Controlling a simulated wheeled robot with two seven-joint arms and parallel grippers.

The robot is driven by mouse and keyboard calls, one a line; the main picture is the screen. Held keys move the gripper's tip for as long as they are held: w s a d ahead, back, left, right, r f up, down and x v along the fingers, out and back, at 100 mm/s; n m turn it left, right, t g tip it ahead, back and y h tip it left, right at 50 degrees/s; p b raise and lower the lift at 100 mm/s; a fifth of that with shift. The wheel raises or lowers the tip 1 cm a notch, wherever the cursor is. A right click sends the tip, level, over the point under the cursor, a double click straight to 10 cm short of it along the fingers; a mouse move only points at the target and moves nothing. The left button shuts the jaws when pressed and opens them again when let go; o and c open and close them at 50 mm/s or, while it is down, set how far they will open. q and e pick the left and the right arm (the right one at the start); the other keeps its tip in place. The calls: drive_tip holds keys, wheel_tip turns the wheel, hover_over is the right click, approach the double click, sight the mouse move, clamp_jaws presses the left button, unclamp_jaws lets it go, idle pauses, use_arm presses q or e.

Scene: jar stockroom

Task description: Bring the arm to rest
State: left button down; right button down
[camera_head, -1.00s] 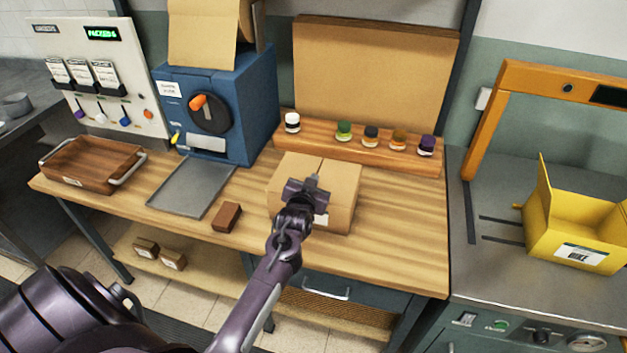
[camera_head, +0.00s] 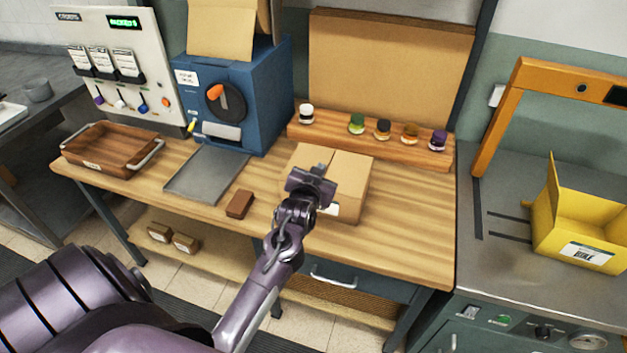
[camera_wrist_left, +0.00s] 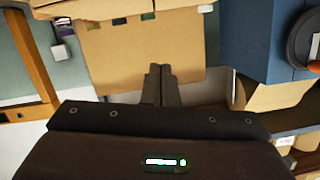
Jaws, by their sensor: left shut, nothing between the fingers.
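My left arm comes in from the lower left in the head view. Its gripper (camera_head: 316,178) is in front of and over the closed cardboard box (camera_head: 350,180) on the wooden bench, hiding part of it. In the left wrist view the two fingers (camera_wrist_left: 160,85) are together, with nothing between them. I cannot tell from these views whether the gripper touches the box. My right gripper is not in view.
The wooden bench (camera_head: 412,235) carries a brown block (camera_head: 240,204), a grey tray (camera_head: 207,174), a wooden tray (camera_head: 110,166), a blue machine (camera_head: 262,95) and a rack (camera_head: 335,140) of small jars. A yellow open box (camera_head: 560,235) stands on the metal counter at right.

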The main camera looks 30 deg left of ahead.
use_arm(q)
drive_tip(key=s+d+f+m+g+h, duration=0.25)
drive_tip(key=s+d+g, duration=0.4)
drive_tip(key=s, duration=0.65)
drive_tip(key=s+d+f+m+g+h, duration=0.1)
drive_tip(key=s+d+f+g+h, duration=0.2)
drive_tip(key=s+d, duration=0.8)
drive_tip(key=s+a+f+g+b, duration=0.1)
drive_tip(key=s+f, duration=0.2)
drive_tip(key=f, duration=1.3)
drive_tip(key=s+a+f+g+b, duration=0.1)
drive_tip(key=s+f+g, duration=0.1)
drive_tip(key=f, duration=1.4)
drive_tip(key=s+a+f, duration=0.1)
drive_tip(key=s+f, duration=0.7)
drive_tip(key=s, duration=0.1)
drive_tip(key=s+a+f, duration=0.2)
drive_tip(key=s+f, duration=0.6)
drive_tip(key=s, duration=0.1)
drive_tip(key=shift+s+a+f+g, duration=0.25)
drive_tip(key=shift+s+f+g, duration=0.1)
drive_tip(key=shift+g, duration=0.1)
drive_tip(key=shift+y, duration=0.25)
